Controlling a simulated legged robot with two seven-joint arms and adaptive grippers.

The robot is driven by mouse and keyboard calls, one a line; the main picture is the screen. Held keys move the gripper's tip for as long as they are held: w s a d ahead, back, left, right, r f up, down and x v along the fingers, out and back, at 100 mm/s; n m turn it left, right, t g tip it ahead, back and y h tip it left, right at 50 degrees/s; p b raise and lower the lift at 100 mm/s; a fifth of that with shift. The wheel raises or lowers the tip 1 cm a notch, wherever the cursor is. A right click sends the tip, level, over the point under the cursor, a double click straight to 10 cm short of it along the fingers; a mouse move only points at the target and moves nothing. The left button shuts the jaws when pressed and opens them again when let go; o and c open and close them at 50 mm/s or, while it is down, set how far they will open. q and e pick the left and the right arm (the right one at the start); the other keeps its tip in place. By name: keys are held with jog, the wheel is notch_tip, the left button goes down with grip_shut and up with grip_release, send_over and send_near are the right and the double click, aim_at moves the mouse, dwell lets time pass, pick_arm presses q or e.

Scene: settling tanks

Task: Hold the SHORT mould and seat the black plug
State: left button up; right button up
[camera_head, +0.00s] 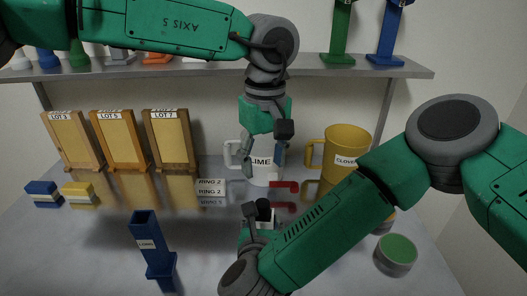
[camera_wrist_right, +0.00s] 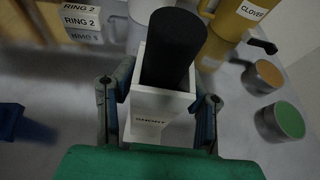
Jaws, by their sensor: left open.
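The white mould (camera_wrist_right: 160,118) is a square upright box with a dark, partly legible label; in the head view it is a small white patch (camera_head: 262,222), mostly hidden by my right arm. My right gripper (camera_wrist_right: 163,125) has a finger on each side of it and appears closed on it. The black plug (camera_wrist_right: 168,48) is a dark cylinder in the mould's open top, with much of its length sticking out; it also shows in the head view (camera_head: 264,208). How deep it sits is hidden. My left gripper (camera_head: 264,160) hangs open and empty above the plug, in front of the LIME mug.
The white LIME mug (camera_head: 266,174) and yellow CLOVER jug (camera_head: 345,148) stand behind. A red piece (camera_head: 284,184) lies near. The shelf (camera_head: 170,69) runs above.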

jog(key=o, duration=0.5)
jog(key=v, duration=1.1)
jog(key=shift+s+a+r, duration=0.1)
jog(key=shift+s, duration=0.3)
